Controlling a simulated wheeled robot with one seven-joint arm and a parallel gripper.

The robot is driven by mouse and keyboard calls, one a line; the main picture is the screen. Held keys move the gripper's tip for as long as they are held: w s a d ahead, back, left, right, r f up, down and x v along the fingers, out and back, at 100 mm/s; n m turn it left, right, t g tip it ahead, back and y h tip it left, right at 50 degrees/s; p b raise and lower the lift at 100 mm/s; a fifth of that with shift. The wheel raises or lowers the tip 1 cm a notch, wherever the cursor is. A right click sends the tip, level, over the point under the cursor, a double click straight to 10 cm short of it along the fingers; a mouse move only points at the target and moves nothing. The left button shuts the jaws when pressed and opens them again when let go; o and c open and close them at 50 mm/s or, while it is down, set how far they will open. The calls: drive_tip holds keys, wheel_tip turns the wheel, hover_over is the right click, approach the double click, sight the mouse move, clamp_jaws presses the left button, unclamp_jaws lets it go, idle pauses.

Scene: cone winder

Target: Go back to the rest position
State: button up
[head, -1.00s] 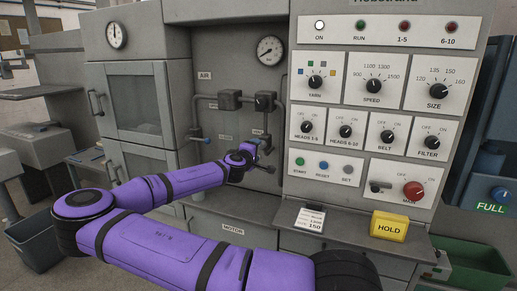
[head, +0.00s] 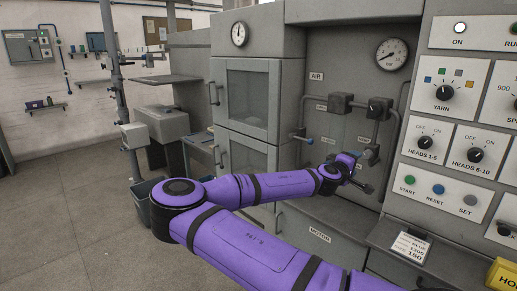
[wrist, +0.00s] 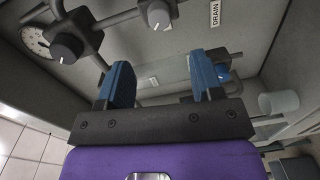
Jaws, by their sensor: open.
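My gripper (wrist: 157,85) is open and empty in the wrist view. Its two blue fingers stand apart, with grey pipes, dark valve knobs (wrist: 68,47) and a DRAIN label (wrist: 215,14) behind them. In the head view my purple arm reaches across the front of the machine. My gripper (head: 364,186) shows there small and dark at the arm's end, in the recess of the air pipes (head: 341,104), below the pressure gauge (head: 392,54). The fingers are too small to make out in that view.
The control panel (head: 468,110) with dials and buttons is at right, over a ledge with a size card (head: 410,246) and a yellow HOLD block (head: 503,276). A grey cabinet (head: 247,105) stands left of the pipes. A dark bin (head: 146,190) is behind my arm's elbow. Floor at left is clear.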

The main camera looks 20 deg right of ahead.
drive_tip(key=s+f+m+g+y, duration=0.4)
drive_tip(key=s+f+m+g, duration=0.1)
drive_tip(key=s+f, duration=0.25)
drive_tip(key=s+a+f+m+y, duration=0.2)
drive_tip(key=a+f+y, duration=0.1)
drive_tip(key=a+y, duration=0.35)
drive_tip(key=s+a+r+n+t+y, duration=0.1)
drive_tip(key=s+a+r+y, duration=0.2)
drive_tip(key=a+r, duration=0.5)
drive_tip(key=s+a+r+y, duration=0.2)
drive_tip(key=a+r+y, duration=0.1)
drive_tip(key=a+r, duration=0.4)
drive_tip(key=s+a+r+n+t, duration=0.1)
drive_tip(key=s+a+r, duration=0.3)
drive_tip(key=s+r, duration=0.2)
drive_tip(key=s+a+r+n+t, duration=0.1)
drive_tip(key=s+a+r, duration=0.3)
drive_tip(key=s+r, duration=0.3)
drive_tip(key=s, duration=0.3)
drive_tip(key=shift+r+n, duration=0.3)
